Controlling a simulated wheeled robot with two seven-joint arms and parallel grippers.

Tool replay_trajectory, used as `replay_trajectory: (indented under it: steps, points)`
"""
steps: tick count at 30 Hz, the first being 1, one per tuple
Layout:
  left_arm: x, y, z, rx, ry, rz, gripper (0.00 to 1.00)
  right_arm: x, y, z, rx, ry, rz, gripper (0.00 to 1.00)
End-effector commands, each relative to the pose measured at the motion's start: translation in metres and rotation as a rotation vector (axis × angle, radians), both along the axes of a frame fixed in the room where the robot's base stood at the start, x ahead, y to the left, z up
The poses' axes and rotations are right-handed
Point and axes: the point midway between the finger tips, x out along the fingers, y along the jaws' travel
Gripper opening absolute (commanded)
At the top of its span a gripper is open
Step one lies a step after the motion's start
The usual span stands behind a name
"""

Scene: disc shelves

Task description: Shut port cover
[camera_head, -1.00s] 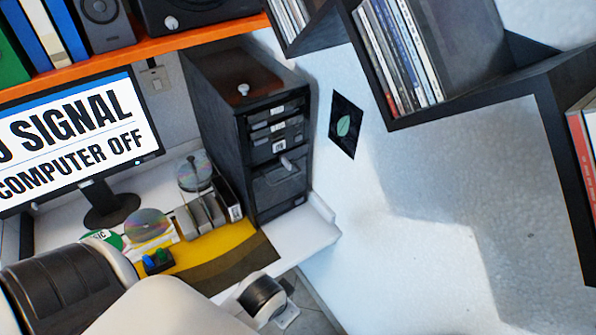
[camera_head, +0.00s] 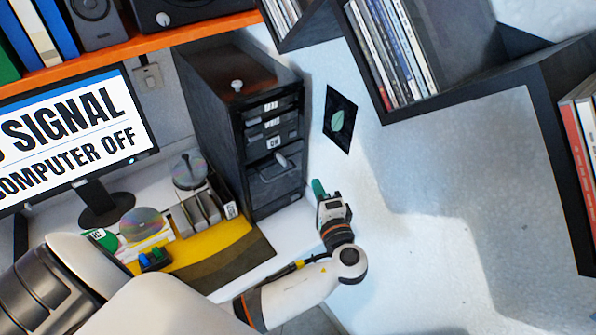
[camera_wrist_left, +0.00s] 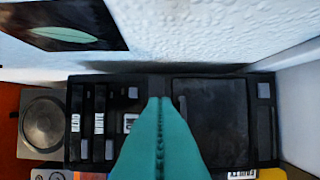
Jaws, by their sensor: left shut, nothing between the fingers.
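The black computer tower (camera_head: 215,115) stands on the white desk, its front with several drive bays facing right. A dark square panel (camera_head: 276,182) with a small grey tab (camera_head: 283,160) sits low on that front; I take it for the port cover, but cannot tell whether it is open. My left gripper (camera_head: 319,187), with teal fingers, is shut and empty, just right of the tower front and apart from it. In the left wrist view its teal fingers (camera_wrist_left: 160,105) point at the tower front and hide part of it; the dark panel (camera_wrist_left: 212,115) shows right of them. My right gripper is not in view.
A white wall with a leaf picture (camera_head: 340,120) is close to the right of my left gripper. A black shelf (camera_head: 460,100) with disc cases overhangs at upper right. The monitor (camera_head: 75,130), a disc spindle (camera_head: 188,172) and a yellow mat (camera_head: 200,255) are at left.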

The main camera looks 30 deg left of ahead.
Motion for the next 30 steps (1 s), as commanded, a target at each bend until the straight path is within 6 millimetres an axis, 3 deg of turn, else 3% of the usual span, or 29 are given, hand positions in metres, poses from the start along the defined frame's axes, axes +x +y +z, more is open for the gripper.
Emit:
replay_trajectory:
  steps: [5, 16, 22, 30]
  points:
    - [0.015, 0.016, 0.005, 0.013, -0.004, 0.001, 0.00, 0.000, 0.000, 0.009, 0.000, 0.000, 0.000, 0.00]
    - [0.066, 0.074, 0.005, 0.011, -0.002, 0.002, 0.00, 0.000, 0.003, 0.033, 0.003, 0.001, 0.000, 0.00]
    - [0.039, 0.085, 0.004, 0.008, 0.001, -0.001, 0.00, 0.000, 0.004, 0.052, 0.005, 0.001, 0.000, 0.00]
    - [0.028, 0.089, 0.001, 0.006, -0.001, 0.000, 0.00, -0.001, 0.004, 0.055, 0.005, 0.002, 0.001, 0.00]
